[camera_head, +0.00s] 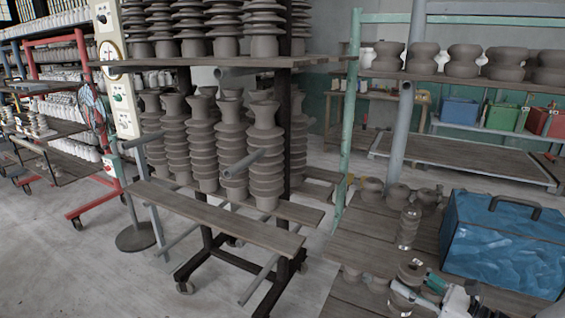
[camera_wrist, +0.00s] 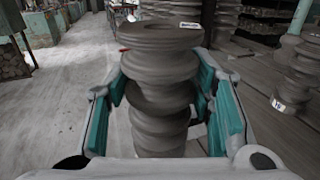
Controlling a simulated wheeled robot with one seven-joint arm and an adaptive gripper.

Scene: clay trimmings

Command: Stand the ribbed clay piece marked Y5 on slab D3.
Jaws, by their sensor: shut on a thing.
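My gripper (camera_head: 419,286) is at the lower right of the head view, over the wooden boards. In the wrist view its teal fingers (camera_wrist: 168,100) are shut on both sides of a grey ribbed clay piece (camera_wrist: 160,68). The held piece has a wide round top with a hole and looks upright. It also shows in the head view (camera_head: 411,271). I see no readable Y5 mark on it, and its lower end is hidden. Another ribbed piece (camera_head: 408,228) with a pale tag stands behind it. I cannot make out which surface is slab D3.
A blue toolbox (camera_head: 505,240) with a dark handle stands right of my gripper. Several small clay pots (camera_head: 372,190) stand on the boards behind. A rack with a wooden plank (camera_head: 215,217) and tall ribbed pieces (camera_head: 266,150) is to the left. Open floor (camera_head: 80,275) lies farther left.

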